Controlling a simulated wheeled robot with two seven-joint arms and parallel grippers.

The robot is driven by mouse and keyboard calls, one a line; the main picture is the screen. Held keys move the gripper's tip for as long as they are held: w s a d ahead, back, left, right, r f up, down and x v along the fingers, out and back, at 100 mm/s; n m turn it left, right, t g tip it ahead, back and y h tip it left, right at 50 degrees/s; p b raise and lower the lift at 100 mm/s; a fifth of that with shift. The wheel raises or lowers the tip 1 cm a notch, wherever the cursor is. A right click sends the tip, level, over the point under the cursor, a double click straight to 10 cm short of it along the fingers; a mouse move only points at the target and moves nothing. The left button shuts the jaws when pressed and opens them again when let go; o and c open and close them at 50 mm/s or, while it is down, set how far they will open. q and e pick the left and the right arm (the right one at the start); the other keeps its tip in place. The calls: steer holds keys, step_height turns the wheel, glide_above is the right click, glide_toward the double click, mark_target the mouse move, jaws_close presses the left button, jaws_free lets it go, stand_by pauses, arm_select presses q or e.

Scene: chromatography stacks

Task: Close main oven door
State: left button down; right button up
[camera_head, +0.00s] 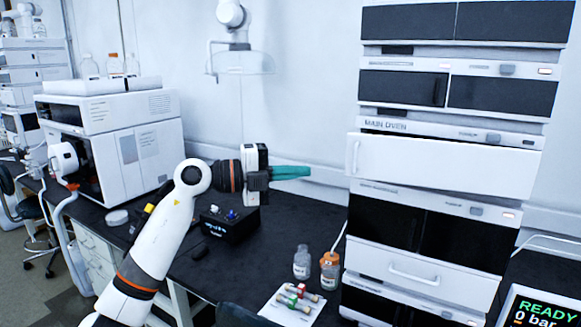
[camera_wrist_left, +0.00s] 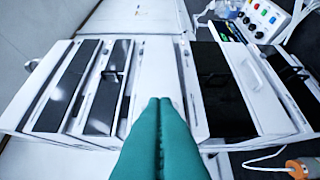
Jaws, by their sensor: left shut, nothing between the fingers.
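The main oven is the unit labelled "MAIN OVEN" in the middle of the instrument stack on the right. Its white door (camera_head: 450,167) has an upright handle at the left end, and that left edge juts out past the units above and below, so it looks ajar. In the left wrist view a white panel (camera_wrist_left: 152,70), likely this door, lies beyond the fingertips. My left gripper (camera_head: 308,171) has teal fingers pressed together and empty, pointing right at the door's handle end, with a visible gap. The fingers also fill the lower middle of the wrist view (camera_wrist_left: 160,102). My right gripper is not in view.
Two bottles (camera_head: 302,262) and a white tray with small vials (camera_head: 293,305) stand on the dark bench left of the stack. A black box with knobs (camera_head: 230,222) sits below my left gripper. A white instrument (camera_head: 150,150) stands at the back left. A screen (camera_head: 541,308) reads "READY".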

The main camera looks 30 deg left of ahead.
arm_select(q)
steer(key=w+d+p, duration=0.5)
steer(key=w+d, duration=0.1)
steer(key=w, duration=0.3)
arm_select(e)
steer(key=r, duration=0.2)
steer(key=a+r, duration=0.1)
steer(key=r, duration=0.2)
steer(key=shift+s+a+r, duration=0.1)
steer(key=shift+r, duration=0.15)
arm_select(q)
steer(key=shift+d+f, duration=0.1)
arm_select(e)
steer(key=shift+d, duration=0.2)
